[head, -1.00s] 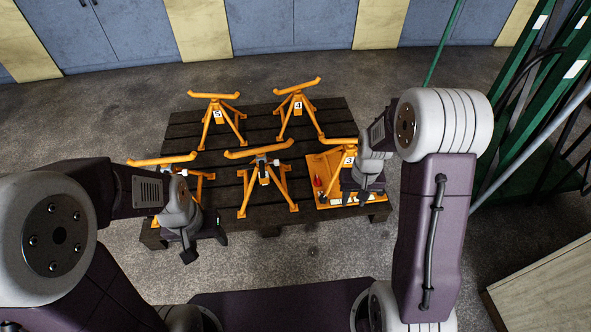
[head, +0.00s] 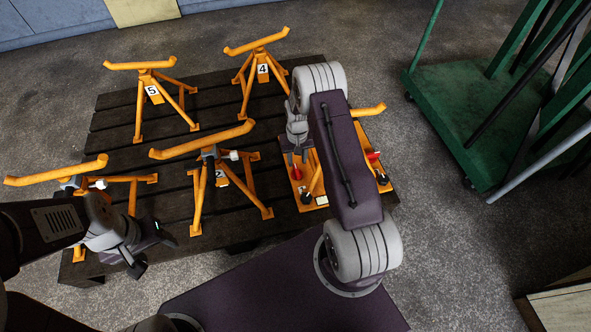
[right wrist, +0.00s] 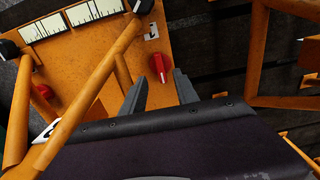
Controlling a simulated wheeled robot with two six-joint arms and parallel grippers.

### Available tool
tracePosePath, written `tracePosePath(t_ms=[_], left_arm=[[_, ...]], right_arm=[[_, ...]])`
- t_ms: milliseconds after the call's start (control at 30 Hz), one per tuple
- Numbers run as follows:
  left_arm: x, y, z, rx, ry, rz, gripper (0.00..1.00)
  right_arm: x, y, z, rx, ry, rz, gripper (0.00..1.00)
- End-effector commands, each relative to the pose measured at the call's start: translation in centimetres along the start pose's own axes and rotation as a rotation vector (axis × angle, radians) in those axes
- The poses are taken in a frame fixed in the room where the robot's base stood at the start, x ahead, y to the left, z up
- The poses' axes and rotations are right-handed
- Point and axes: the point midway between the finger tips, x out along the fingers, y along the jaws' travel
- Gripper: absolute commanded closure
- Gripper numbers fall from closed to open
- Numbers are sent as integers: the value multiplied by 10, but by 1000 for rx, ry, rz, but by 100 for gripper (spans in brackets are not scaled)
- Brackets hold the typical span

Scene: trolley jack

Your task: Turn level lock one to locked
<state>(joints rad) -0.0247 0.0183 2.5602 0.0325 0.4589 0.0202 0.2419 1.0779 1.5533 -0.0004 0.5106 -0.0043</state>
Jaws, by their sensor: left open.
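An orange panel (head: 317,197) lies at the near right of the dark slatted platform. It carries red knobs, one at its left (head: 297,172) and one at its right (head: 373,157). In the right wrist view, one red knob (right wrist: 158,65) sits just beyond and between my right fingertips, apparently untouched; another (right wrist: 45,92) is at the left. My right gripper (head: 297,160) is open above the panel's left part, also in the wrist view (right wrist: 160,82). My left gripper (head: 155,256) is open and empty at the platform's near left.
Orange stands surround the panel: stand 5 (head: 153,90), stand 4 (head: 262,68), a middle one (head: 200,190) and a left one (head: 135,180). Orange struts (right wrist: 95,90) cross close to my right gripper. A green cart (head: 480,130) stands at the right.

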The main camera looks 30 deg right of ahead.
Motion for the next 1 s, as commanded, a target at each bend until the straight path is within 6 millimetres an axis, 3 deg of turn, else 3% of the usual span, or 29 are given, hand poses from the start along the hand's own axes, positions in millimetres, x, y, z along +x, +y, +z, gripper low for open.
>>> tracePosePath(t_ms=[33, 100, 300, 567, 700, 733, 1000], left_arm=[[15, 0, 2, 0, 0, 0, 40], [26, 0, 3, 0, 0, 0, 40], [53, -1, 6, 0, -1, 0, 40], [52, -1, 5, 0, 0, 0, 40], [52, -1, 5, 0, 0, 0, 40], [52, -1, 5, 0, 0, 0, 40], [50, -1, 5, 0, 0, 0, 40]], right_arm=[[18, 0, 0, 0, 0, 0, 64], [34, 0, 0, 0, 0, 0, 64], [71, 0, 0, 0, 0, 0, 64], [71, 0, 0, 0, 1, 0, 64], [71, 0, 0, 0, 1, 0, 97], [71, 0, 0, 0, 1, 0, 100], [70, 0, 0, 12, 0, 0, 100]])
